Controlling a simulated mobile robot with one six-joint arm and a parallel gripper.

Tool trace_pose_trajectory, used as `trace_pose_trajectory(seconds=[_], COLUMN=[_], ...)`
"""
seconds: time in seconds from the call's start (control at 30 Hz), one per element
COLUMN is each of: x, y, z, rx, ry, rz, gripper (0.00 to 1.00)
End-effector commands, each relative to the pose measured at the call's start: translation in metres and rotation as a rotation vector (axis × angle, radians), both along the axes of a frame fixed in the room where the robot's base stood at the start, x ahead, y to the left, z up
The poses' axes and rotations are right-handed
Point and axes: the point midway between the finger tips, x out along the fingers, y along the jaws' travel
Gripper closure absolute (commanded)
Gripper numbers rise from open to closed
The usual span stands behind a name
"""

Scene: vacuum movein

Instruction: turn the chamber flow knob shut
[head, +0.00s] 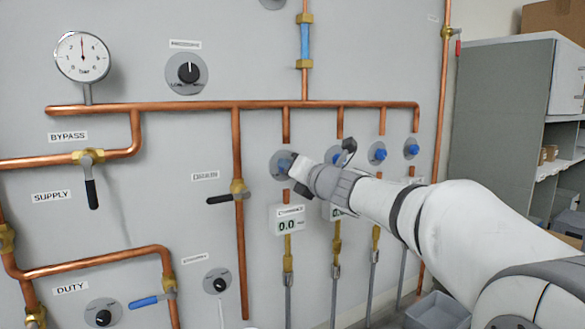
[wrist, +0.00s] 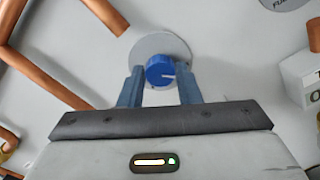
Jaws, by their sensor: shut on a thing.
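The chamber flow knob is a blue round knob (wrist: 160,70) with a white pointer line, on a grey round plate (wrist: 177,45) on the wall panel. In the wrist view my gripper (wrist: 160,78) has its two blue-grey fingers on either side of the knob, shut on it. The pointer line points to the right in that view. In the head view my gripper (head: 290,166) is at the leftmost plate (head: 276,160) of the row and hides most of the knob. A display reading 0.0 (head: 287,225) sits just below.
More blue knobs (head: 380,154) line the panel to the right, under a horizontal copper pipe (head: 220,106). A vertical copper pipe (head: 238,270) with a black-handled valve (head: 225,199) stands left of my gripper. A grey cabinet (head: 500,110) stands at the right.

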Motion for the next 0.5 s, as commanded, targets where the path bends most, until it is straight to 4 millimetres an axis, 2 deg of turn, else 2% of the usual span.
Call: trace_pose_trajectory(seconds=[0.4, 0.43, 0.5], x=[0.0001, 0.0001, 0.0001], y=[-0.0002, -0.0002, -0.0002], z=[-0.0002, -0.0002, -0.0002], rx=[0.007, 0.007, 0.007], ry=[0.005, 0.005, 0.005], rz=[0.000, 0.000, 0.000], gripper=[0.92, 0.68, 0.62])
